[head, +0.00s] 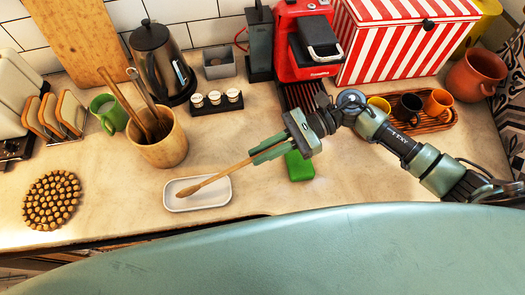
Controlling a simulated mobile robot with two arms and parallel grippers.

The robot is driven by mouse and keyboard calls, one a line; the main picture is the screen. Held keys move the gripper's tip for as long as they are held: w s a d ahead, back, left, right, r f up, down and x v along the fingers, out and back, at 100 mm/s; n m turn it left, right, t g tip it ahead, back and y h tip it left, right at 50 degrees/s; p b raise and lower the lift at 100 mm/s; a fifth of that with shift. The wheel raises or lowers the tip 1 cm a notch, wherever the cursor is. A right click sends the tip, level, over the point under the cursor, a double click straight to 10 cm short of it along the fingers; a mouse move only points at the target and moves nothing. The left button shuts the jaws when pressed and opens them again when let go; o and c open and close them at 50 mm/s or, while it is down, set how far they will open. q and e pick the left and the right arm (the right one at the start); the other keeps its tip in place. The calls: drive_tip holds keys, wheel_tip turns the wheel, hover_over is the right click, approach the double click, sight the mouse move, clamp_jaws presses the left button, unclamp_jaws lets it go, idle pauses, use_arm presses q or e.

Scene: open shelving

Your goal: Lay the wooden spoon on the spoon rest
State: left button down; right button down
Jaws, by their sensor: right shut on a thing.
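The wooden spoon (218,175) is held by its handle end in my right gripper (268,151), which is shut on it. The spoon slants down to the left, with its bowl over the white spoon rest (214,197). The spoon rest is a shallow rectangular dish on the counter near the front edge. I cannot tell whether the spoon's bowl touches the rest. My left gripper is not in view.
A wooden utensil crock (158,146) stands left of the rest, and a green block (299,166) lies to the right. A round trivet (52,200) lies far left. A kettle (160,62) and a red coffee machine (304,50) stand behind. The counter is clear around the rest.

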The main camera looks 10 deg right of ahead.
drive_tip(key=c, duration=1.4)
unclamp_jaws()
drive_tip(key=shift+d, duration=0.25)
drive_tip(key=b+v, duration=0.3)
drive_tip(key=v, duration=0.4)
drive_tip(key=shift+f, duration=0.1)
drive_tip(key=shift+d, duration=0.15)
